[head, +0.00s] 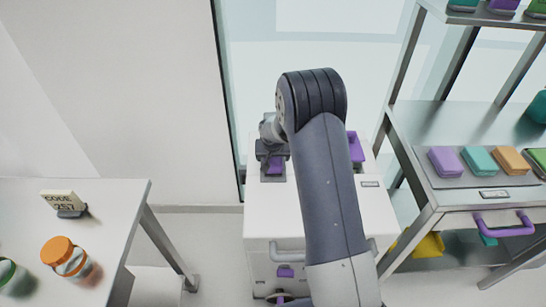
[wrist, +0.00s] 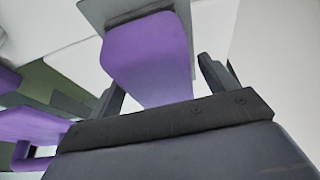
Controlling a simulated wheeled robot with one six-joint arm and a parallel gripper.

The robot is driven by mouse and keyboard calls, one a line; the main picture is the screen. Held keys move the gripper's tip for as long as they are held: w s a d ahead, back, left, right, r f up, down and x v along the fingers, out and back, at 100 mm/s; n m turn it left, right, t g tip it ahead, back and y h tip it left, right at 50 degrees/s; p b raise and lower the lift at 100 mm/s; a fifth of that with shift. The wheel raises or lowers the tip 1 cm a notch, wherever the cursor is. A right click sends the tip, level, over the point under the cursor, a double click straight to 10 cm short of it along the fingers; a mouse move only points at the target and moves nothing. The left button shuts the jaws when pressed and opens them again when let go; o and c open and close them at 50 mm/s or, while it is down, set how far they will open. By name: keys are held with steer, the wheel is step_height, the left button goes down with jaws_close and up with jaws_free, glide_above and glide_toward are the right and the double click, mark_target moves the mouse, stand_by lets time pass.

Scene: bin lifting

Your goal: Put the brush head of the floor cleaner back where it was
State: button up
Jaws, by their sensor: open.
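My gripper (head: 272,150) is over the left part of the white cabinet-like unit's top (head: 310,197). In the wrist view my open gripper (wrist: 160,82) has a purple block (wrist: 145,52) between its two fingers, with gaps visible at the sides. A grey plate (wrist: 95,12) adjoins the block's far end. The purple block also shows just below my gripper in the head view (head: 275,166). I cannot tell whether it is the brush head's grip; no bristles show. My arm hides the middle of the unit.
A purple handle-like part (head: 355,147) stands at the unit's right; smaller purple parts (head: 285,272) show low on its front. A metal shelf cart (head: 455,125) with coloured blocks stands close at right. A table (head: 120,195) with an orange-lidded jar (head: 62,255) is at left.

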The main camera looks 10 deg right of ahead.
steer(key=shift+r, duration=0.25)
steer(key=v, duration=1.1)
steer(key=shift+s+r+b, duration=0.2)
steer(key=shift+r+b, duration=0.1)
steer(key=shift+r, duration=0.05)
